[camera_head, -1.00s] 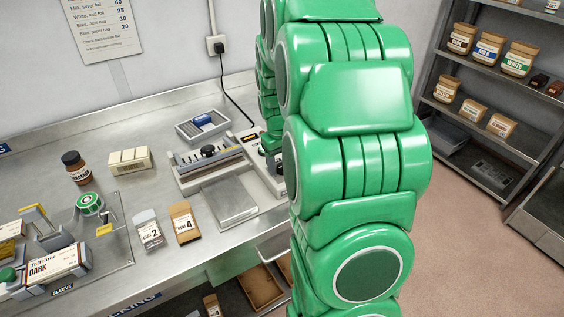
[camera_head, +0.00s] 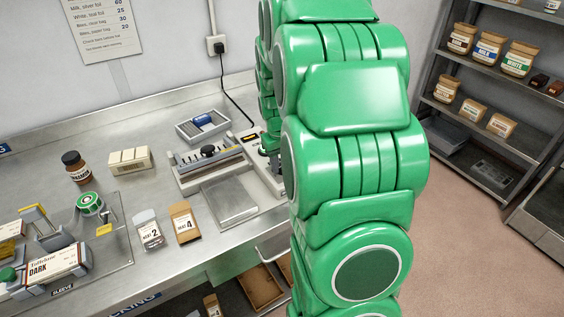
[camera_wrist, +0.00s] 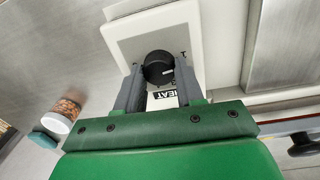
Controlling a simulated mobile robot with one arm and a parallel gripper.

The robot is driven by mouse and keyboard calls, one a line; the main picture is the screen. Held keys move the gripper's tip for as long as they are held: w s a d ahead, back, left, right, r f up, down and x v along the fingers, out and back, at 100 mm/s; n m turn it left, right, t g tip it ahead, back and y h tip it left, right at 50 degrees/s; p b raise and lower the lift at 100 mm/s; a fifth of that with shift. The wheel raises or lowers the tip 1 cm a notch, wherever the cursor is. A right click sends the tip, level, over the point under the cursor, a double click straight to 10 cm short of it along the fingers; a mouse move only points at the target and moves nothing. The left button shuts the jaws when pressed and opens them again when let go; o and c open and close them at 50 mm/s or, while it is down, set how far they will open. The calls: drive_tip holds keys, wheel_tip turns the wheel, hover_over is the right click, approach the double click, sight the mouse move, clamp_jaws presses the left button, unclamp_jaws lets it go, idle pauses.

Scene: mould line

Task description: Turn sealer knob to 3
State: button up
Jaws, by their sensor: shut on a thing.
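In the wrist view the sealer knob (camera_wrist: 158,68) is a black round knob on the pale control panel (camera_wrist: 123,40), with part of a HEAT label (camera_wrist: 172,117) showing beside it. My gripper (camera_wrist: 158,77) is shut on the knob, with one grey finger on each side. The fingers hide most of the dial's markings, so its setting cannot be read.
Two pouches marked HEAT 2 (camera_head: 150,231) and HEAT 4 (camera_head: 184,222) stand in front of the sealer. A grey tray (camera_head: 203,126) with a blue item lies behind it. A black cord (camera_head: 231,90) runs to the wall socket. A brown jar (camera_head: 76,168) stands to the left.

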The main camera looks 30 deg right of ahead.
drive_tip(key=m, duration=0.3)
drive_tip(key=shift+m, duration=0.3)
drive_tip(key=m, duration=0.3)
drive_tip(key=shift+m, duration=0.4)
drive_tip(key=m, duration=0.3)
drive_tip(key=shift+d+m+g, duration=0.1)
drive_tip(key=shift+m+g, duration=0.2)
drive_tip(key=shift+m+y, duration=0.3)
drive_tip(key=shift+m, duration=1.6)
drive_tip(key=o, duration=1)
drive_tip(key=shift+o, duration=0.2)
